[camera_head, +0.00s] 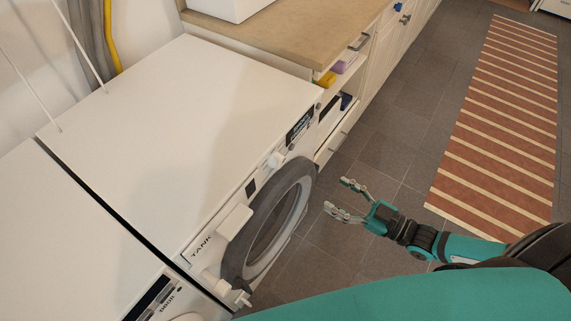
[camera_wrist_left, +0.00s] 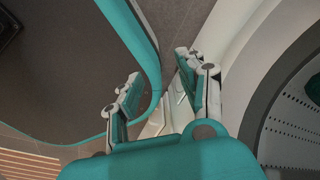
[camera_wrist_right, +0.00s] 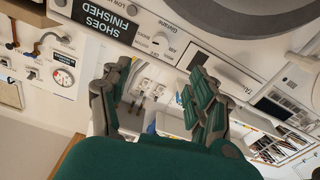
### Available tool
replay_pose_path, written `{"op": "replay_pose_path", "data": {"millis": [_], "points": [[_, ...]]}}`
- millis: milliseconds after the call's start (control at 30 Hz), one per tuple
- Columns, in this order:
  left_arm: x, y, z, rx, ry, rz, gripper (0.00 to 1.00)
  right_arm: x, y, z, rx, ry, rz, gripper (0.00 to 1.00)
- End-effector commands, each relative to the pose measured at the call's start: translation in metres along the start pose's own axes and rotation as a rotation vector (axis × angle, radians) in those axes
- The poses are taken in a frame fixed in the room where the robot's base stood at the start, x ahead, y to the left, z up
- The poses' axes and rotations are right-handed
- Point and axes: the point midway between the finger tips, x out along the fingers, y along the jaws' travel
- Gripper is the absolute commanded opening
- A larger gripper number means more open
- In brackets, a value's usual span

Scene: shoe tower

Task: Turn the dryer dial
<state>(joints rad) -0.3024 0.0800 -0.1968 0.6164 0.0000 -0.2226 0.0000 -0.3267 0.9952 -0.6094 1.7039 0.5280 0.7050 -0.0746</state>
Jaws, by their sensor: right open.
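The white machine marked TANK (camera_head: 150,110), with a round grey-rimmed door (camera_head: 285,215), has a white dial (camera_head: 275,160) on its front panel, between a black label and a small dark display. In the right wrist view the panel appears upside down, with the dial (camera_wrist_right: 160,40) beside the lettering "AIR". My right gripper (camera_head: 335,196) is open and empty, in front of the door and to the right of the dial, apart from both. My left gripper (camera_wrist_left: 158,80) shows in the left wrist view, its fingers spread and empty, beside a round rim and perforated drum.
A second white machine (camera_head: 60,240) stands at the left. A wooden counter (camera_head: 285,42) over open drawers (camera_head: 340,80) adjoins the machine at the back right. A black "SHOES FINISHED" label (camera_wrist_right: 108,20) is at the panel's end. Tiled floor and a striped rug (camera_head: 500,115) lie right.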

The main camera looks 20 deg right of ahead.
Motion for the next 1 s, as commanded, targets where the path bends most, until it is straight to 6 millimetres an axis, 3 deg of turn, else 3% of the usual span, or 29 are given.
{"op": "replay_pose_path", "data": {"millis": [600,800,1000], "points": [[-0.007,-0.002,-0.003,0.004,0.007,-0.002,0.4,0.13,0.001,-0.001,-0.002,0.002,0.002,0.61],[-0.009,-0.001,-0.005,0.006,0.009,-0.001,0.4,0.155,0.001,0.001,-0.001,-0.001,0.001,0.61],[-0.009,0.0,-0.006,0.005,0.01,0.001,0.4,0.164,0.0,0.001,-0.001,-0.002,0.0,0.61]]}}
